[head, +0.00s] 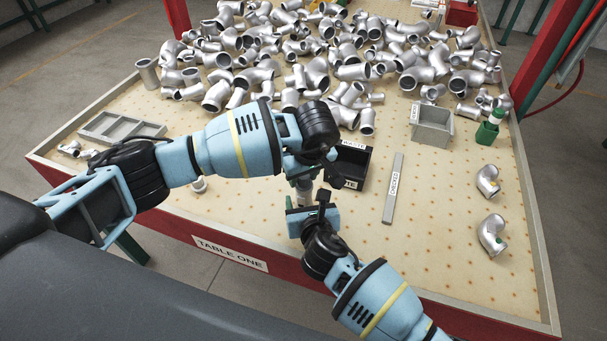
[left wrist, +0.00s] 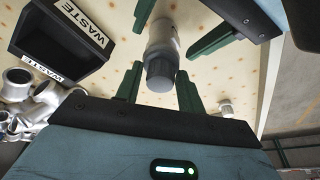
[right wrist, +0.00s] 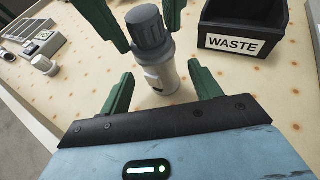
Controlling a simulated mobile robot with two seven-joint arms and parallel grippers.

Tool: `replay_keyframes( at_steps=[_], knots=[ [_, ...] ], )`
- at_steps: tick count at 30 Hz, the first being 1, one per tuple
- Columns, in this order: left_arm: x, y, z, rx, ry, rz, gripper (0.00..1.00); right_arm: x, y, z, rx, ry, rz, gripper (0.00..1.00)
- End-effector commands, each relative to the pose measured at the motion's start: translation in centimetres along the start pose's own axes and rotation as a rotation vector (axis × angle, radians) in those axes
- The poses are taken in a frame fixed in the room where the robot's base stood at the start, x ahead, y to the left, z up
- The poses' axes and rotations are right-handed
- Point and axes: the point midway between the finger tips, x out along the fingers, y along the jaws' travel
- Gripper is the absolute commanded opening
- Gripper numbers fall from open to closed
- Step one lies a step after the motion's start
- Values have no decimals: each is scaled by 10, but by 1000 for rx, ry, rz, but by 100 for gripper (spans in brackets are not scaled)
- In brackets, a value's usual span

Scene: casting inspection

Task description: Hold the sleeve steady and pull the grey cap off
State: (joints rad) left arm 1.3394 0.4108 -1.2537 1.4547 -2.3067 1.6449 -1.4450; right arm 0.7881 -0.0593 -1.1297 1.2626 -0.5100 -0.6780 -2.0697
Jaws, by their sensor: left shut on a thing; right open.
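The sleeve (right wrist: 160,75) is a pale cylinder with a white label, and the darker grey cap (right wrist: 147,28) sits on its end. They also show in the left wrist view, with the cap (left wrist: 160,72) nearer and the sleeve (left wrist: 161,35) beyond it. My left gripper (head: 302,172) is shut with its green fingers on either side of the cap. My right gripper (head: 312,205) is open, its fingers on either side of the sleeve with gaps. In the head view the arms hide most of the sleeve (head: 303,187). I cannot tell whether its lower end touches the table.
A black WASTE bin (head: 368,158) stands close by. A grey CHECKED strip (head: 393,190) lies to its right. A grey bin (head: 432,127), green holder (head: 487,134) and two pipe fittings (head: 492,237) are farther right. Many castings (head: 300,75) cover the back.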

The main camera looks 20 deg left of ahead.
Motion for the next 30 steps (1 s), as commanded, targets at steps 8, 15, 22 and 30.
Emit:
replay_keyframes(
  at_steps=[8, 15, 22, 30],
  knots=[
    [0, 0, 0, 0, 0, 0, 17, -36, 0, -1, 0, 1, 2, 63],
    [0, 0, 0, 0, 0, 0, 17, -70, 0, -1, -1, 2, 2, 63],
    [0, 0, 0, 0, 0, 0, 17, -95, 0, -1, -1, 2, 1, 63],
    [0, 0, 0, 0, 0, 0, 17, -105, 0, -1, -2, 2, 0, 63]
  ],
)
